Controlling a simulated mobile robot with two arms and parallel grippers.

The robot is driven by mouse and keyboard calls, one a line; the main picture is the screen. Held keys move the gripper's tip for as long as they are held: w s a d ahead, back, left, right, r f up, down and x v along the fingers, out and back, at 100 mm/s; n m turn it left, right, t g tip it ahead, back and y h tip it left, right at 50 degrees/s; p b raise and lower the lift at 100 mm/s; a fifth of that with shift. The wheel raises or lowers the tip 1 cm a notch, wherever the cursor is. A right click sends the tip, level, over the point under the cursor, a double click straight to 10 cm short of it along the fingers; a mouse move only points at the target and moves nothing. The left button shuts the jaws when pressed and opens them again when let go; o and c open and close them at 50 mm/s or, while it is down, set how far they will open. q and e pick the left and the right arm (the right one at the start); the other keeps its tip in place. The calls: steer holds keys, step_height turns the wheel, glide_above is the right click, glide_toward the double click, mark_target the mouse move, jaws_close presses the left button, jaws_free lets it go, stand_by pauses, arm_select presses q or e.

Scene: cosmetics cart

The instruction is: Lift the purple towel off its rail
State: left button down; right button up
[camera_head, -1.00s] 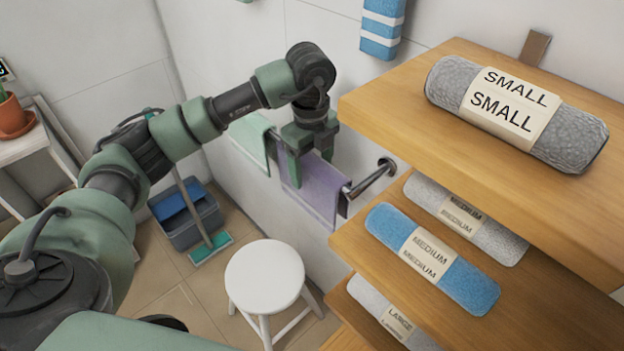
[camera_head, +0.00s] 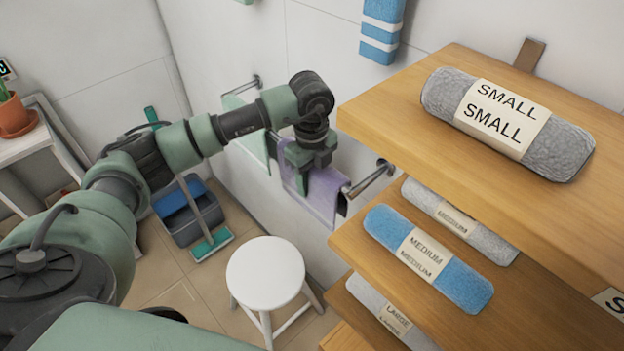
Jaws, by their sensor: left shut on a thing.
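The purple towel (camera_head: 324,196) hangs over the metal rail (camera_head: 370,181) on the white wall, left of the wooden shelves. My left gripper (camera_head: 304,170) is at the towel's upper part, at rail height, and is shut on it. The gripper and wrist hide part of the towel's top edge and the rail behind. A pale green towel (camera_head: 255,145) hangs on the same rail to the left, partly behind my left arm. My right gripper does not show.
Wooden shelves (camera_head: 447,80) with rolled grey and blue towels stand close on the right. A white stool (camera_head: 265,272) stands on the floor below. A grey-blue bucket (camera_head: 190,217) with a mop is at the left. A blue striped towel (camera_head: 382,30) hangs higher on the wall.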

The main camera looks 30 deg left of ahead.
arm_select(q)
steer(key=shift+r, duration=0.1)
steer(key=shift+r, duration=0.6)
step_height(320, 180, up, 11)
steer(key=b, duration=0.2)
steer(key=shift+b, duration=0.4)
step_height(320, 180, up, 6)
steer(key=s+a+b, duration=0.1)
steer(key=s+a, duration=0.2)
steer(key=s, duration=0.5)
steer(key=s+a+b, duration=0.2)
steer(key=s+a, duration=0.1)
steer(key=s, duration=0.6)
steer(key=shift+f, duration=0.2)
steer(key=shift+r+p, duration=0.5)
steer(key=shift+p, duration=0.1)
